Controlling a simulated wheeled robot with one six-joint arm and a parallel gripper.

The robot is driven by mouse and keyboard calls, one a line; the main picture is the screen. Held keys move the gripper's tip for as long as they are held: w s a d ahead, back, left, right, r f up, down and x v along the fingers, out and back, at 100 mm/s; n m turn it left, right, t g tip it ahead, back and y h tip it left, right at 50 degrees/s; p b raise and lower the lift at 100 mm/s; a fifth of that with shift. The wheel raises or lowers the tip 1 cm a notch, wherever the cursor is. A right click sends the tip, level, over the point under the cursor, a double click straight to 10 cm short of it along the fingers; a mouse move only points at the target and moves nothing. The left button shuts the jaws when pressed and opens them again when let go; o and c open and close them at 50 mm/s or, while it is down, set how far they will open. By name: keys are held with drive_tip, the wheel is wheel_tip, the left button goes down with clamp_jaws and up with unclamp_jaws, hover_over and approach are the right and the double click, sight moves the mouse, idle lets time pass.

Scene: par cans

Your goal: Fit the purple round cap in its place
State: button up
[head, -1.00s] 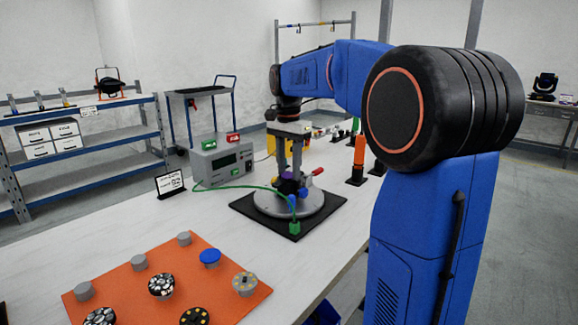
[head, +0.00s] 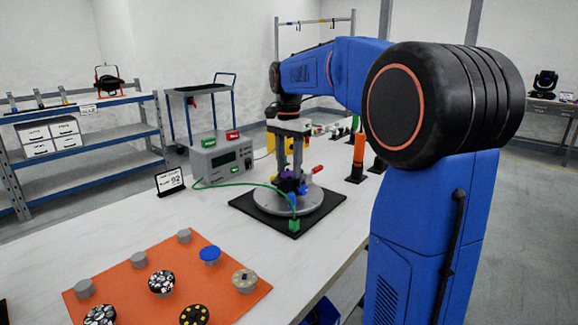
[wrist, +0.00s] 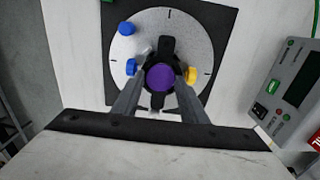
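The purple round cap (wrist: 160,77) faces up in the wrist view, over a black fixture (wrist: 166,46) at the middle of a round grey plate (wrist: 118,50). In the head view, the cap (head: 289,175) shows small between the lower ends of my fingers, above the plate (head: 320,198). My gripper (wrist: 160,82) points down with one finger on each side of the cap. Whether the fingertips touch it is too fine to tell. I also cannot tell whether the cap is seated or just above the fixture.
Blue (wrist: 126,28) and yellow (wrist: 191,75) knobs and a red-ended lever (head: 318,169) surround the fixture. A grey meter box (head: 222,161) with a green cable stands left. An orange mat (head: 130,270) holds several round parts. An orange-topped post (head: 358,152) stands right.

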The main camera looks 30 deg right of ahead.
drive_tip(key=shift+f, duration=0.25)
drive_tip(key=o, duration=0.5)
drive_tip(key=shift+c, duration=0.2)
drive_tip(key=shift+r, duration=0.15)
drive_tip(key=shift+w+a+r, duration=0.1)
drive_tip(key=shift+w+r, duration=0.05)
drive_tip(key=shift+r, duration=0.05)
wheel_tip(320, 180, up, 17)
drive_tip(key=shift+r, duration=0.1)
